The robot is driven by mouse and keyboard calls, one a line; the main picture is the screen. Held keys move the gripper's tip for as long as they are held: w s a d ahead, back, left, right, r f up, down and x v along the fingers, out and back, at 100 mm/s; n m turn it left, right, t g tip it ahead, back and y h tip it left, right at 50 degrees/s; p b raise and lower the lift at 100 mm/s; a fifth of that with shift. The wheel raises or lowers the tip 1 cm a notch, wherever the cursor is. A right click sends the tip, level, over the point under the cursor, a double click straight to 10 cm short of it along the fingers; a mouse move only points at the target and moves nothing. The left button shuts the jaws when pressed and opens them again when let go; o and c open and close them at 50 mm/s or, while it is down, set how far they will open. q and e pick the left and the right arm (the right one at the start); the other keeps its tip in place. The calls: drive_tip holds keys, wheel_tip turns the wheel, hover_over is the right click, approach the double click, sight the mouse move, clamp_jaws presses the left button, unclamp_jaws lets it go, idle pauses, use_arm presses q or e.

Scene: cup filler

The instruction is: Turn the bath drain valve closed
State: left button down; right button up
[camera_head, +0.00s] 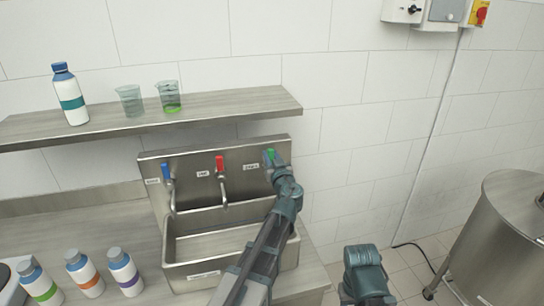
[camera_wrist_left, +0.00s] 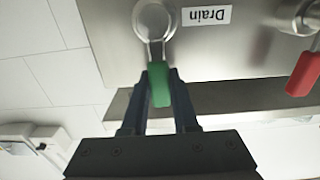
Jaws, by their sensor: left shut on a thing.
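The drain valve has a green handle (camera_head: 270,155) at the right end of the steel back panel (camera_head: 190,162), above the sink. In the left wrist view the green handle (camera_wrist_left: 159,86) extends from a round metal valve body (camera_wrist_left: 154,20) beside an upside-down label (camera_wrist_left: 207,15) reading "Drain". Relative to the label, the handle points up. My left gripper (camera_wrist_left: 158,80) has its two dark fingers on either side of the handle, shut on it. In the head view my left wrist partly hides the valve. My right gripper is out of the picture.
A blue-handled valve (camera_head: 167,172) and a red-handled valve (camera_head: 220,163) sit left of the drain valve. The steel basin (camera_head: 190,275) is below. A shelf (camera_head: 235,106) with a bottle and two cups runs above. Bottles stand at lower left; a steel tank (camera_head: 500,235) stands right.

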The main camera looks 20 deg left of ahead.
use_arm(q)
drive_tip(key=shift+s, duration=0.1)
idle(0.3)
drive_tip(key=c, duration=0.7)
unclamp_jaws()
drive_tip(key=v, duration=1.3)
drive_tip(key=shift+s+d, duration=0.25)
drive_tip(key=shift+s, duration=0.05)
